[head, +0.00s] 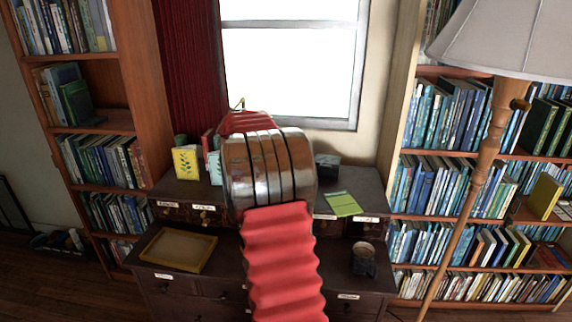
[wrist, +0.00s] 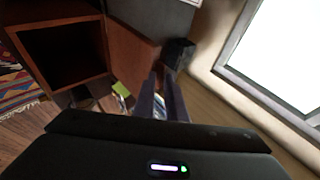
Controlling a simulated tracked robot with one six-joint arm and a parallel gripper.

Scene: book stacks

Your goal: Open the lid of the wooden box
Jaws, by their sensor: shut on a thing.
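In the head view my own arm covers the middle of the desk and hides my gripper. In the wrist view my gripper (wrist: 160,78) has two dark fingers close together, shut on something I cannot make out. A small dark box (head: 327,167) stands on the desk's upper level, just right of my arm. A small dark block (wrist: 178,52) shows just beyond the fingertips in the wrist view. I cannot tell whether it is the same thing, or whether the fingers touch it.
A shallow wooden tray (head: 155,256) lies on the desk's (head: 225,258) lower left. A mug (head: 364,260) stands at right, with a green booklet (head: 342,204) above it. A yellow book (head: 186,162) stands at upper left. Bookcases flank the desk; a floor lamp (head: 484,160) stands at right.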

